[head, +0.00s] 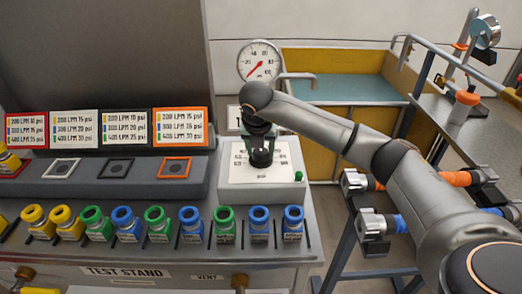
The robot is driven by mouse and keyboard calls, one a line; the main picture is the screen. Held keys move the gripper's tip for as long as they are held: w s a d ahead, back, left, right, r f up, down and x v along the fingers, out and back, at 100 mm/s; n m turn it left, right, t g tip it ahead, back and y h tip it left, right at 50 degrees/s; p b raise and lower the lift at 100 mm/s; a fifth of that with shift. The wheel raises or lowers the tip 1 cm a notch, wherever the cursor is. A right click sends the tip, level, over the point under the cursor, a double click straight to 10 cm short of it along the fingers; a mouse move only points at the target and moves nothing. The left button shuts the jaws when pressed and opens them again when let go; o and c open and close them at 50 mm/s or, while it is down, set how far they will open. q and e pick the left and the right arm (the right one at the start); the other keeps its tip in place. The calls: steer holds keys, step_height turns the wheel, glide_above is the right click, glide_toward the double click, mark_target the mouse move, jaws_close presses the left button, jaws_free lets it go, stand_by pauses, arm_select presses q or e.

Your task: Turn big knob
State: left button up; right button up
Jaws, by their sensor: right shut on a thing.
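The big knob (261,158) is black and sits on a white-grey control box with printed marks around it, near the middle of the head view. My right gripper (261,146) reaches in from the right and points down over the knob. Its fingers are shut on the knob, one on each side. The gripper body hides the top of the knob and part of the printed scale. My left gripper is not in view.
A round gauge (259,62) with a red needle stands behind the box. A small green button (299,176) is at the box's right side. Several coloured fittings (190,221) line the bench front. Label cards (99,128) stand at left. A yellow-walled tank (308,108) is behind.

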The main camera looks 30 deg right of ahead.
steer(key=shift+m, duration=0.3)
steer(key=o, duration=1.4)
steer(key=shift+c, duration=0.2)
steer(key=shift+r, duration=0.15)
steer(key=v, duration=1.2)
steer(key=shift+a, duration=0.2)
